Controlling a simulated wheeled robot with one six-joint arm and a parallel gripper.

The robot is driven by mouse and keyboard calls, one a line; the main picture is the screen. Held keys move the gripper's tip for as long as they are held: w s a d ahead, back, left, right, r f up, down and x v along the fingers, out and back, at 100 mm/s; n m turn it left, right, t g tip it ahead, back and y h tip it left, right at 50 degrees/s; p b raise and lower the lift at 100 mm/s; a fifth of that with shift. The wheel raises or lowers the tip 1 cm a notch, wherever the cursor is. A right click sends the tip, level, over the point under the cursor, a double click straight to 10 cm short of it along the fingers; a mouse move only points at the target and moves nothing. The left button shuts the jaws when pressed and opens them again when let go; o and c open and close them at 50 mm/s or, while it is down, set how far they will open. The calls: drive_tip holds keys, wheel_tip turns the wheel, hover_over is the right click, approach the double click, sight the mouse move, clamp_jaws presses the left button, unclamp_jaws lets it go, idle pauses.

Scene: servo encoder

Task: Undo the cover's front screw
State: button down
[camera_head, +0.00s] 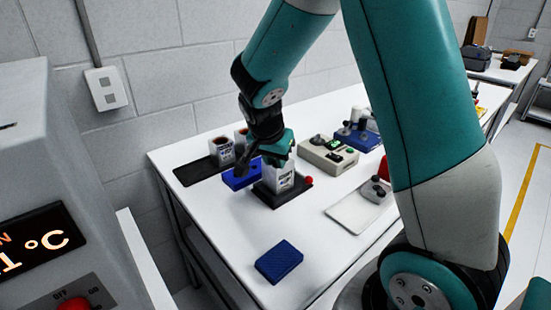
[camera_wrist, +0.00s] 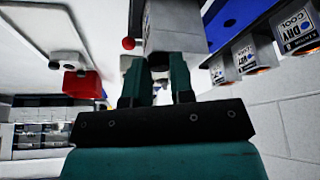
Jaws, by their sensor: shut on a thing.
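A pale grey servo unit with a printed label (camera_head: 283,182) stands upright in a dark base (camera_head: 270,201) on the white bench. In the wrist view its grey housing (camera_wrist: 174,38) is just beyond my fingertips. My gripper (camera_wrist: 158,72) is shut on a small dark round part (camera_wrist: 158,61) against the housing, which looks like the cover's front screw. The fingers hide most of that part, and I cannot tell how far it is turned. In the head view my teal hand sits over the top of the unit and hides the cover and the fingertips.
A red knob (camera_head: 309,180) stands at the base's right. A blue bin (camera_head: 239,178) and labelled cups (camera_head: 222,151) on a dark mat are behind left. A control box (camera_head: 327,155) and pale tray (camera_head: 358,209) are right. A blue block (camera_head: 279,261) lies in front.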

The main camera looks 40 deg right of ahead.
drive_tip(key=n, duration=0.2)
drive_tip(key=n+t+y, duration=0.1)
drive_tip(key=n, duration=0.1)
drive_tip(key=shift+s+d+n+b, duration=0.15)
drive_tip(key=shift+s+n+b, duration=0.05)
drive_tip(key=shift+n+b, duration=0.1)
drive_tip(key=n+y, duration=0.1)
drive_tip(key=n, duration=0.1)
drive_tip(key=n+t+y, duration=0.1)
drive_tip(key=n, duration=0.2)
drive_tip(key=shift+d, duration=0.15)
drive_tip(key=shift+n, duration=0.4)
drive_tip(key=shift+s, duration=0.1)
drive_tip(key=c, duration=1)
unclamp_jaws()
drive_tip(key=shift+o, duration=0.2)
drive_tip(key=shift+r+t, duration=0.1)
drive_tip(key=shift+t, duration=0.2)
drive_tip(key=v, duration=1.7)
drive_tip(key=shift+r, duration=0.15)
drive_tip(key=shift+d, duration=0.1)
